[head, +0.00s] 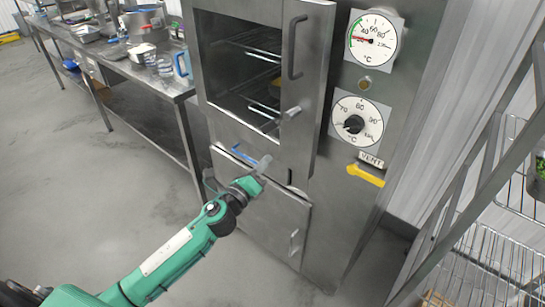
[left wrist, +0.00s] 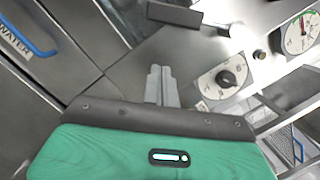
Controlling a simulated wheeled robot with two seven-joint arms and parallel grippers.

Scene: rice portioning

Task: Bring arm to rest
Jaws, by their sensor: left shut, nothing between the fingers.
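My left arm comes in from the lower left in the head view, green with a dark wrist. Its gripper (head: 263,163) is in front of the steel cabinet (head: 340,220), near the top of the lower door (head: 262,210). In the left wrist view the two grey fingers (left wrist: 161,84) lie together with nothing between them. The cabinet front fills the background there. I cannot tell whether the fingers touch the cabinet. My right gripper is not in view.
The cabinet carries two dials (head: 373,38) and a yellow lever (head: 366,175). Wire racks show in its upper chamber (head: 245,70). A steel counter (head: 150,82) with containers stands at left, a wire shelf (head: 485,260) at right. The left floor (head: 90,190) is clear.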

